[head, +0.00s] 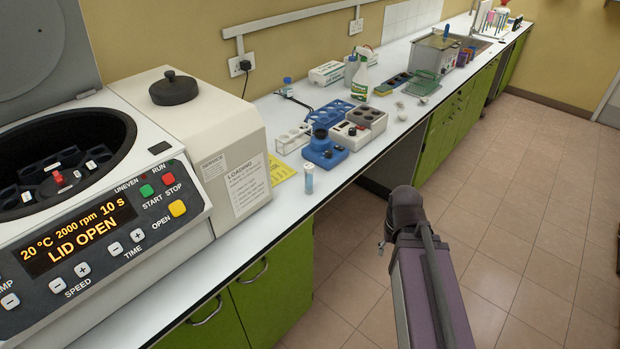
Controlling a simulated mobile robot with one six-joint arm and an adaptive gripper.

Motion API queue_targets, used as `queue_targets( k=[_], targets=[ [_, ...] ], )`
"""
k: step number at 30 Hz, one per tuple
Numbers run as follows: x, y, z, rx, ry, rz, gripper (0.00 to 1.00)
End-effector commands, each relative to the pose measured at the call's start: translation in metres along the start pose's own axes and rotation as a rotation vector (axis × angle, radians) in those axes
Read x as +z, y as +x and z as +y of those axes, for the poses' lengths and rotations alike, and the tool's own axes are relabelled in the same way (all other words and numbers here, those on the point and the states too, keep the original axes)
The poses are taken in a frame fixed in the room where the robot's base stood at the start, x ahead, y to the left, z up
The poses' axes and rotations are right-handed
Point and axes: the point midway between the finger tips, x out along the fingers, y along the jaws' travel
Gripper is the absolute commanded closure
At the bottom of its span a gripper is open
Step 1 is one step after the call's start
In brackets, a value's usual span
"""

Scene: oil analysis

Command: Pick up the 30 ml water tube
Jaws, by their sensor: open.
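A centrifuge (150,250) with its lid open fills the left. Behind the tube are a white rack (293,139), a blue mixer (325,152), a blue rack (330,113) and a grey heating block (367,117). Green cabinets (275,280) lie below; the tiled floor is clear.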

Motion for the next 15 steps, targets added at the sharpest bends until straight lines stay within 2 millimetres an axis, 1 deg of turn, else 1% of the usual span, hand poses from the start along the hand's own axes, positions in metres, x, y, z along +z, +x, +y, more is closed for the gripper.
queue_targets(
  k=[2, 3, 4, 5, 11, 15],
  targets=[
    [0.000, 0.000, 0.000, 0.000, 0.000, 0.000, 0.43],
    [0.000, 0.000, 0.000, 0.000, 0.000, 0.000, 0.31],
    [0.000, 0.000, 0.000, 0.000, 0.000, 0.000, 0.22],
    [0.000, 0.000, 0.000, 0.002, 0.001, 0.000, 0.19],
    [-0.008, 0.001, -0.005, 0.037, 0.022, 0.013, 0.19],
    [-0.020, 0.001, -0.017, 0.100, 0.055, 0.039, 0.19]
  ],
)
